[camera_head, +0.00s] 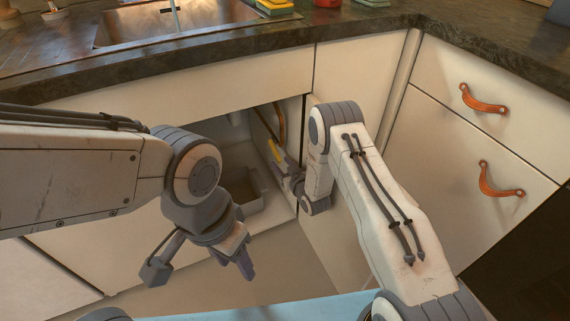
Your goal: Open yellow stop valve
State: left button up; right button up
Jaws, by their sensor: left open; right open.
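The yellow stop valve (274,149) shows as a small yellow handle inside the open cabinet (233,160) under the sink, near its right side. My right gripper (281,167) reaches into the opening right at the valve, with its jaws open. I cannot tell whether its fingers touch the handle, and they hide part of it. My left gripper (203,272) is open and empty, hanging in front of the cabinet, away from the valve.
A copper-coloured pipe (282,124) runs above the valve. Drawers with orange leather pulls (484,100) are at the right. The dark countertop (350,41) overhangs the opening, and the sink (135,27) is above.

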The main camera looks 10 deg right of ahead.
jog(key=shift+v, duration=1.55)
